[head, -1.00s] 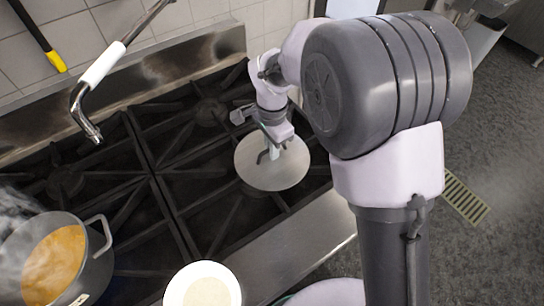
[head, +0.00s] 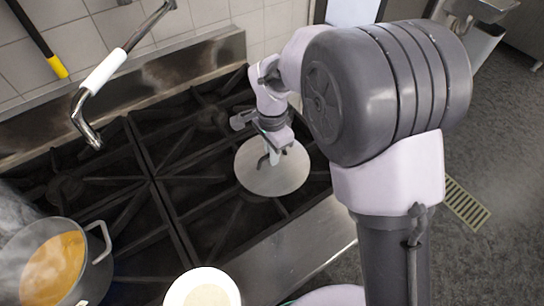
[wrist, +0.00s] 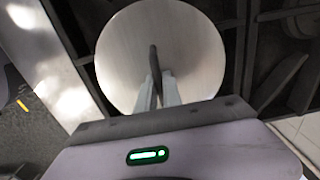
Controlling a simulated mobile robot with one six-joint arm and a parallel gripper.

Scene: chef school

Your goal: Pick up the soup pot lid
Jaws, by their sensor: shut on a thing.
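The soup pot lid (head: 290,176) is a round, flat, silver-grey disc with a dark upright handle, over the right part of the stove in the head view. In the wrist view the lid (wrist: 195,45) fills the upper middle, with its dark handle (wrist: 153,68) between the fingers. My gripper (head: 273,158) is above the lid and shut on the handle; its fingertips also show in the wrist view (wrist: 160,85). I cannot tell whether the lid touches the grates. The soup pot (head: 92,258) holds orange soup and steams at the lower left.
Black stove grates (head: 165,185) spread under the lid and pot. A faucet (head: 90,105) hangs over the stove's back left. A pale round dish (head: 232,287) is at the front edge. The grates between pot and lid are clear.

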